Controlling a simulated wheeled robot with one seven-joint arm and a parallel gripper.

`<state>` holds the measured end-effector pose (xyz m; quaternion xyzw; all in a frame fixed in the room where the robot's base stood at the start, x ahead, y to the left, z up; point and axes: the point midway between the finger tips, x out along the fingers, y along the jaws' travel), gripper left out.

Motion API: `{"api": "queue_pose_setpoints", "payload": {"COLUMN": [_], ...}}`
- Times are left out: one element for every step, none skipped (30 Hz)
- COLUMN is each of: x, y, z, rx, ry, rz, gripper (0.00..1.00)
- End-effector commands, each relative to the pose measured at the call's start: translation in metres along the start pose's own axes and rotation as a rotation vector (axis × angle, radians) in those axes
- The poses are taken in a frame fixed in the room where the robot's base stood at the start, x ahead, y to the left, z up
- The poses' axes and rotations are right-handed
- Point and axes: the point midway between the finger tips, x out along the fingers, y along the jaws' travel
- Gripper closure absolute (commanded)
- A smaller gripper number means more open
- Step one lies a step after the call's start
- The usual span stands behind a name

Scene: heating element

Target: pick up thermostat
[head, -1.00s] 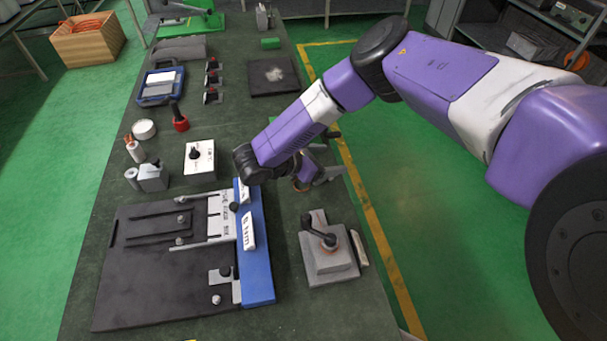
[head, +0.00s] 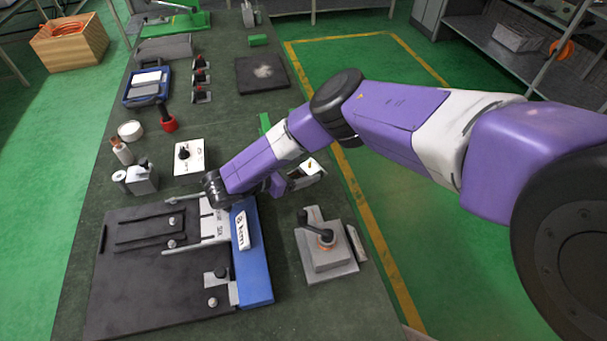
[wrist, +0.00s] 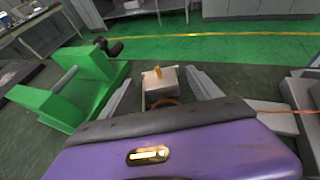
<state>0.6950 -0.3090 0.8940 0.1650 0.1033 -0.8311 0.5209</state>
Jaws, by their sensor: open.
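A small pale box with a yellow tab on top (wrist: 161,82) sits between my gripper's fingers in the wrist view; it looks like the thermostat. It also shows in the head view (head: 311,167), partly hidden by my wrist. My gripper (wrist: 162,92) is open, with one finger on each side of the box. I cannot tell whether either finger touches it. In the head view my gripper (head: 305,176) is low over the right side of the bench, mostly hidden behind my arm.
A green fixture (wrist: 80,85) stands close on the left in the wrist view. In the head view, a black plate with a blue bar (head: 252,265) lies left of my gripper. A grey block with a black lever (head: 327,257) stands in front.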

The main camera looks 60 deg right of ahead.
Motion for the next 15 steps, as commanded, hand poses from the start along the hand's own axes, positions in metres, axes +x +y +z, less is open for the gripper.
{"api": "queue_pose_setpoints", "payload": {"x": [0.002, 0.004, 0.008, 0.012, 0.016, 0.022, 0.026, 0.031, 0.036, 0.040, 0.043, 0.046, 0.048, 0.050, 0.051], "y": [0.000, 0.000, 0.000, 0.000, 0.000, 0.000, -0.001, -0.001, 0.000, 0.000, 0.000, 0.000, 0.000, 0.000, 0.000], "z": [0.000, 0.000, 0.001, 0.001, 0.002, 0.002, 0.002, 0.002, 0.002, 0.002, 0.001, 0.001, 0.001, 0.001, 0.000], "rx": [0.000, 0.000, 0.000, 0.000, 0.000, 0.000, 0.000, -0.001, 0.000, 0.000, 0.000, -0.001, -0.001, -0.001, 0.000], "ry": [0.000, 0.000, 0.000, -0.001, -0.002, -0.001, -0.001, -0.002, -0.001, -0.001, -0.001, -0.001, 0.000, 0.000, 0.000], "rz": [0.000, 0.000, 0.000, -0.001, -0.002, -0.002, -0.002, -0.002, -0.002, -0.002, -0.002, -0.001, 0.000, 0.000, 0.000], "gripper": [0.27, 0.27, 0.27, 0.27, 0.27, 0.27, 0.27, 0.27, 0.27, 0.27, 0.27, 0.27, 0.27, 0.27, 0.27]}}
